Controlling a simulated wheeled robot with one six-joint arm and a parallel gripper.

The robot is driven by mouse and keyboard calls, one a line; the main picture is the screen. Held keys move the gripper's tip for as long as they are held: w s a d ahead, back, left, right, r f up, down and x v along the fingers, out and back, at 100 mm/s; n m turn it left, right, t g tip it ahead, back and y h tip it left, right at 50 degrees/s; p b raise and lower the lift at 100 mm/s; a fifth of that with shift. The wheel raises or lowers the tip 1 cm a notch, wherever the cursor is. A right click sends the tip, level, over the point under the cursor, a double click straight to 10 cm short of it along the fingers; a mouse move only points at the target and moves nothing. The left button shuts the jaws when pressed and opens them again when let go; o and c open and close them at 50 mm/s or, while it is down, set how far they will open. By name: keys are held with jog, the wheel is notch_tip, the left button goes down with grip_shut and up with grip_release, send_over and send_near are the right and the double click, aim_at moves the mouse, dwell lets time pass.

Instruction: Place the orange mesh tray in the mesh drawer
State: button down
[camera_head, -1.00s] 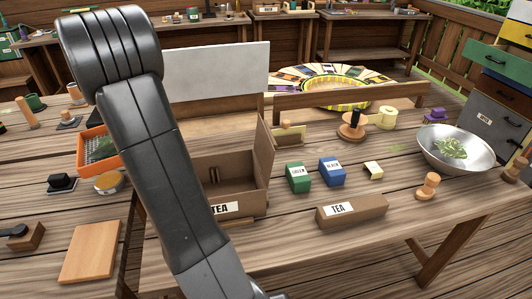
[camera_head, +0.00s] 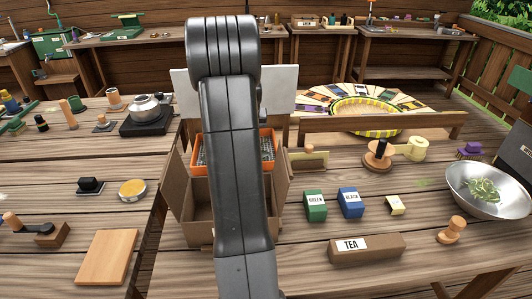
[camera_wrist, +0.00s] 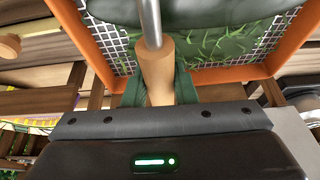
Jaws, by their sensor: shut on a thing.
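The orange mesh tray (camera_head: 268,170) shows on both sides of my arm in the head view, above or at the back of the open cardboard box. In the wrist view the tray (camera_wrist: 84,45) has an orange rim, a pale mesh and green leaves in it. My gripper (camera_wrist: 157,88) is shut on the tray's wooden handle, which has a metal rod. My arm hides the gripper in the head view. I cannot tell whether the tray touches the box. I cannot make out a mesh drawer.
The cardboard box (camera_head: 176,205) has its flaps open. Green (camera_head: 315,206) and blue (camera_head: 350,203) boxes, a TEA box (camera_head: 367,248) and a metal bowl (camera_head: 487,187) stand to the right. A pan on a burner (camera_head: 146,118) and a wooden board (camera_head: 107,257) are left.

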notch_tip(320, 180, down, 7)
jog(key=shift+f+p, duration=0.15)
jog(key=shift+p, duration=0.25)
jog(key=c, duration=1.2)
grip_release()
jog(key=shift+o, duration=0.2)
